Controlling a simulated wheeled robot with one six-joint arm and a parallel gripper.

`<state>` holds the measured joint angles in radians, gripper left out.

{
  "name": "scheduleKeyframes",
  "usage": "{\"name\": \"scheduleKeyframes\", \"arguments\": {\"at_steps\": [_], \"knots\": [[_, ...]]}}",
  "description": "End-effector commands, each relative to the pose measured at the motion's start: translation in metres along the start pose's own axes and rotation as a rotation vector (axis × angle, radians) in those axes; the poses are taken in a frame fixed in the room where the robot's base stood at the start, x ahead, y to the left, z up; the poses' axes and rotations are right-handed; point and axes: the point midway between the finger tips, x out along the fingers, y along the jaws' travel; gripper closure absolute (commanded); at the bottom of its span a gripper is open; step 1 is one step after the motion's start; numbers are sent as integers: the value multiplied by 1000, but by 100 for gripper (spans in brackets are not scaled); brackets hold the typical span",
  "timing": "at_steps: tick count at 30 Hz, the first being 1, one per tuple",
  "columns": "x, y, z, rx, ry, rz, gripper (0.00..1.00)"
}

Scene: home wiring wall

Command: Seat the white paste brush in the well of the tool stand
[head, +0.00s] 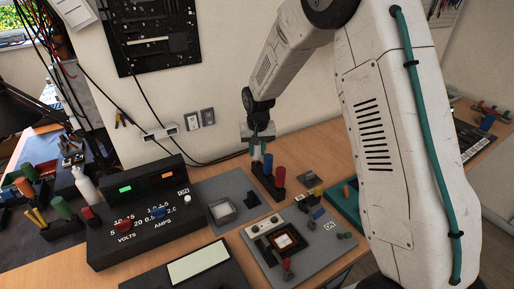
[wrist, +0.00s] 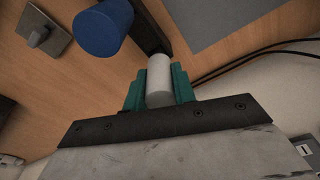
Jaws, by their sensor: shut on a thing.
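My gripper (wrist: 159,92) has teal fingers shut on the white paste brush (wrist: 160,76), whose pale round end shows between them in the wrist view. In the head view my gripper (head: 260,152) is over the back end of the dark tool stand (head: 261,182). The stand also shows in the wrist view (wrist: 150,28), just beyond the brush. The stand holds a blue-handled tool (head: 268,164) and a red-handled tool (head: 280,177). The blue handle (wrist: 103,27) is left of the brush in the wrist view. The brush's lower end is hidden, so I cannot tell whether it is in the well.
A grey mat with a clear-lidded box (head: 223,211) lies left of the stand. A black power supply (head: 140,220) is further left. A grey panel with a meter (head: 288,241) lies in front. Black cables (wrist: 245,62) run along the wall behind.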

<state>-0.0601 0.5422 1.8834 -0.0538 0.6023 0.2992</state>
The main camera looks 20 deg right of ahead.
Motion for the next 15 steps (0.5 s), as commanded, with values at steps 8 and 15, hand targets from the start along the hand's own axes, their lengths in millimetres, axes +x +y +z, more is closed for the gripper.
{"name": "scheduleKeyframes", "arguments": {"at_steps": [8, 15], "knots": [[6, 0, 1, 0, 1, 0, 71], [6, 0, 1, 0, 0, 0, 48]]}}
